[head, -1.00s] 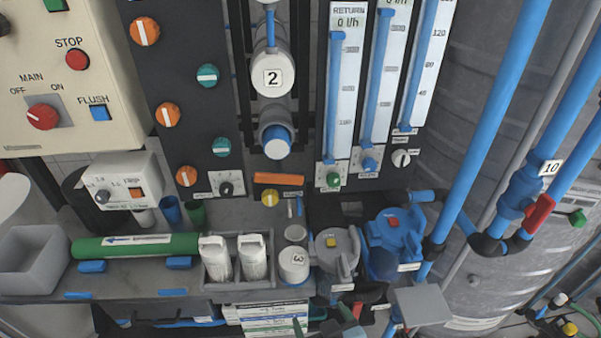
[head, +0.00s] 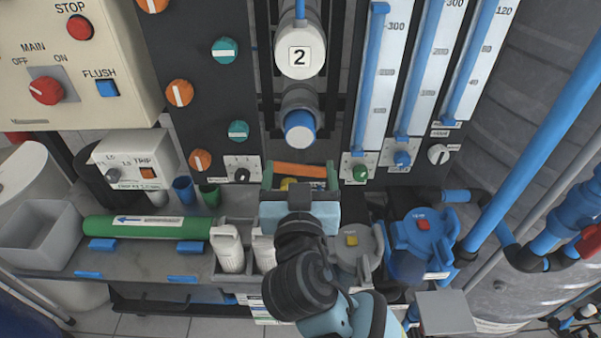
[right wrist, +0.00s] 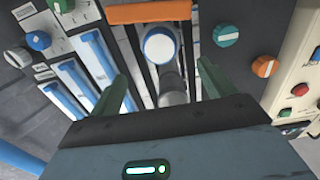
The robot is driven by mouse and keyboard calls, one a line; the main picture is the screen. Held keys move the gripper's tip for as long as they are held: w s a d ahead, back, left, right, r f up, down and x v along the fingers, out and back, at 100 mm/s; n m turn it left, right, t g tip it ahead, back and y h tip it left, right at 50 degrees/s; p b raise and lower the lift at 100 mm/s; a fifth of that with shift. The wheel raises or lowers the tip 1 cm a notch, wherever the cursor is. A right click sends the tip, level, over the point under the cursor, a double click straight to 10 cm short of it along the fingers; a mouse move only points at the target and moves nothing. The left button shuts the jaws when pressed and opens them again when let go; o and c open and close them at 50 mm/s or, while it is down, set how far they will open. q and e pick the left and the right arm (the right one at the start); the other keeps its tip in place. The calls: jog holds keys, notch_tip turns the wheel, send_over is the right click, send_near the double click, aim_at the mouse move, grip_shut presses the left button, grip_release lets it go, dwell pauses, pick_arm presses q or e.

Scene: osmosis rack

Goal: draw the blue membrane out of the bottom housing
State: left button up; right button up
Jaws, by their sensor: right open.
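The blue membrane (head: 299,128) shows as a blue round end with a pale face. It sits in the mouth of a grey bottom housing (head: 298,101), below the white cap marked 2. Its round end also shows in the right wrist view (right wrist: 159,46). My right gripper (head: 299,177) is open and empty, its green fingers spread left and right, just below the membrane end in the head view. In the right wrist view the membrane end lies between and beyond the fingertips (right wrist: 160,74), apart from both. My left gripper is not in view.
An orange bar (head: 300,169) shows between my right fingers in the head view. Blue-scaled flow tubes (head: 425,65) stand to the right. Knobs (head: 238,130) line the panel to the left. Grey and blue pumps (head: 424,232) and white bottles (head: 228,248) crowd the bench below.

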aim_at(300, 137)
jog(key=shift+w+f+b, duration=0.1)
jog(key=shift+w+b, duration=0.5)
jog(key=shift+w, duration=4.6)
jog(key=c, duration=1.1)
jog(key=shift+r, duration=0.2)
jog(key=shift+c, duration=0.6)
jog(key=shift+s, duration=0.1)
